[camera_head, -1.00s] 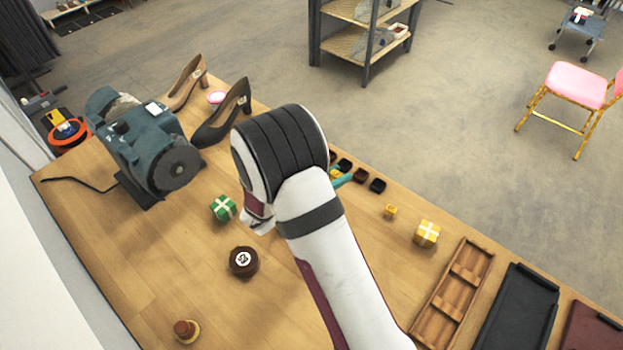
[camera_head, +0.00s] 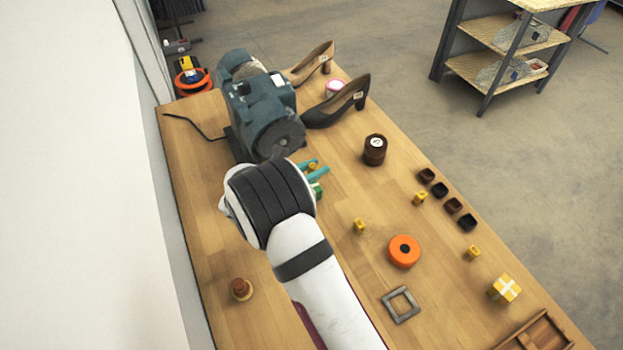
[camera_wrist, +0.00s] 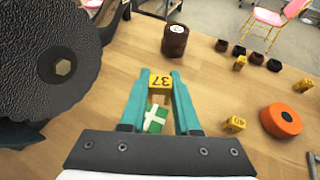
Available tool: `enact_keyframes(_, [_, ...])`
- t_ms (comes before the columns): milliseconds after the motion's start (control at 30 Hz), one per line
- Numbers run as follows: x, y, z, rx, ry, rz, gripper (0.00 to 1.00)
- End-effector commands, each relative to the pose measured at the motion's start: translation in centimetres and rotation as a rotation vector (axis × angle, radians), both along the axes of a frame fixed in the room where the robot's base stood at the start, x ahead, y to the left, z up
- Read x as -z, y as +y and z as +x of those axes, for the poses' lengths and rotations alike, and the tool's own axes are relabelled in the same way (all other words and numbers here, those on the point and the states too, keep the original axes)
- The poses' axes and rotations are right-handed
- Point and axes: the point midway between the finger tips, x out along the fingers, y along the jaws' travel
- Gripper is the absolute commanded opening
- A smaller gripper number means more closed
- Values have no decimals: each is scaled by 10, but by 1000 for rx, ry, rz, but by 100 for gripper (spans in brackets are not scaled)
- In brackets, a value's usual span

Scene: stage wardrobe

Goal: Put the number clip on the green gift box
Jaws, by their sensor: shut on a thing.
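My gripper (camera_wrist: 160,88) has teal fingers shut on a yellow number clip (camera_wrist: 159,80) marked 37. In the head view my gripper (camera_head: 313,170) and the clip show just past the arm's white end. The green gift box (camera_wrist: 155,119) with a pale ribbon shows between the fingers in the wrist view, nearer the palm than the clip. In the head view the green gift box (camera_head: 318,189) is partly hidden behind my arm, close to the fingers. I cannot tell whether the clip touches it.
A dark green machine (camera_head: 262,110) with a round disc stands close on the left. A brown spool (camera_head: 375,150), an orange ring (camera_head: 404,250), other yellow clips (camera_head: 359,225), small dark trays (camera_head: 453,206) and a yellow gift box (camera_head: 504,289) lie to the right.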

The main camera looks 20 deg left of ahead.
Motion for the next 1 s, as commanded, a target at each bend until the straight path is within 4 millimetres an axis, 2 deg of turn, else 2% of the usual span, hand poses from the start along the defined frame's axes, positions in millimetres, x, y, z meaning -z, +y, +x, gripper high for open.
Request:
enact_keyframes(100, [14,9,-1,1,2,-2,0])
enact_keyframes(200, [35,9,-1,2,2,-3,0])
enact_keyframes(300, [46,9,0,1,1,-2,0])
enact_keyframes(633, [49,9,0,2,0,0,0])
enact_keyframes(667, [49,9,0,2,0,0,34])
enact_keyframes(800, [49,9,0,2,0,0,59])
enact_keyframes(1000, [49,9,0,2,0,0,60])
